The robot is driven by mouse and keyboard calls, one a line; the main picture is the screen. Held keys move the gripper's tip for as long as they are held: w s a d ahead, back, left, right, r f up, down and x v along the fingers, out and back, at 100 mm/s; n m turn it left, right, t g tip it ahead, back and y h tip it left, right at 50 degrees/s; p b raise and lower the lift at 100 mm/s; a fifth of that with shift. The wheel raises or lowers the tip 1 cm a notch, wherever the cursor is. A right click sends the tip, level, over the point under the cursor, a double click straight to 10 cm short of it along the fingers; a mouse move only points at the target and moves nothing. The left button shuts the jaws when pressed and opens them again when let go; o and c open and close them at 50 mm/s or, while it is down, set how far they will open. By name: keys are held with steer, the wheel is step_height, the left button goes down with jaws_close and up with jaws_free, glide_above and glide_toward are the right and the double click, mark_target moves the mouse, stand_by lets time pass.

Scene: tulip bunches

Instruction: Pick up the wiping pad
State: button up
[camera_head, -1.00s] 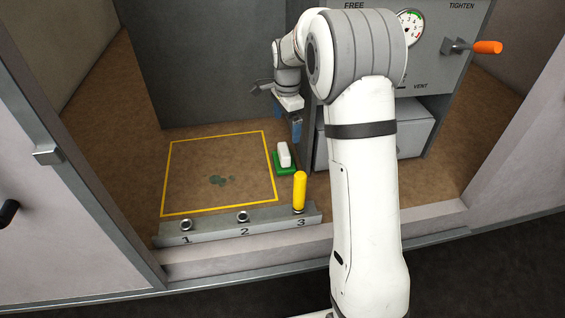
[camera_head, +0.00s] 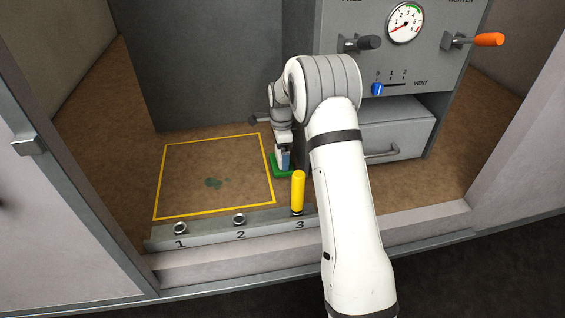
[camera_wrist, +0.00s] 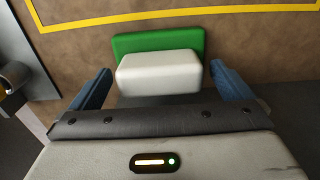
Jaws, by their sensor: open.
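The wiping pad has a green base (camera_wrist: 135,43) and a white block-shaped grip (camera_wrist: 160,72) on top. It lies on the brown floor just right of the yellow-outlined square, and its green base also shows in the head view (camera_head: 275,163). My gripper (camera_wrist: 160,88) is open, with its blue fingers on either side of the white grip. In the head view my gripper (camera_head: 283,160) is low over the pad and hides much of it.
A yellow outline (camera_head: 215,139) surrounds a dark stain (camera_head: 214,183). A grey rail (camera_head: 205,234) numbered 1 to 3 runs in front, with a yellow upright handle (camera_head: 298,190) at 3. A grey cabinet with gauge (camera_head: 405,23), levers and a drawer (camera_head: 396,135) stands at right.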

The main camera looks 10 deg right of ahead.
steer(key=shift+f, duration=0.1)
steer(key=shift+c, duration=0.2)
steer(key=c, duration=1)
steer(key=shift+a+r+p, duration=0.25)
steer(key=shift+r+p, duration=0.05)
steer(key=shift+r, duration=0.35)
steer(key=r+p, duration=0.1)
steer(key=r, duration=0.5)
steer(key=shift+a, duration=0.2)
steer(key=a+p, duration=0.1)
steer(key=a, duration=1.8)
steer(key=shift+a+f+p, duration=0.1)
steer(key=shift+f+p, duration=0.05)
steer(key=shift+p, duration=0.2)
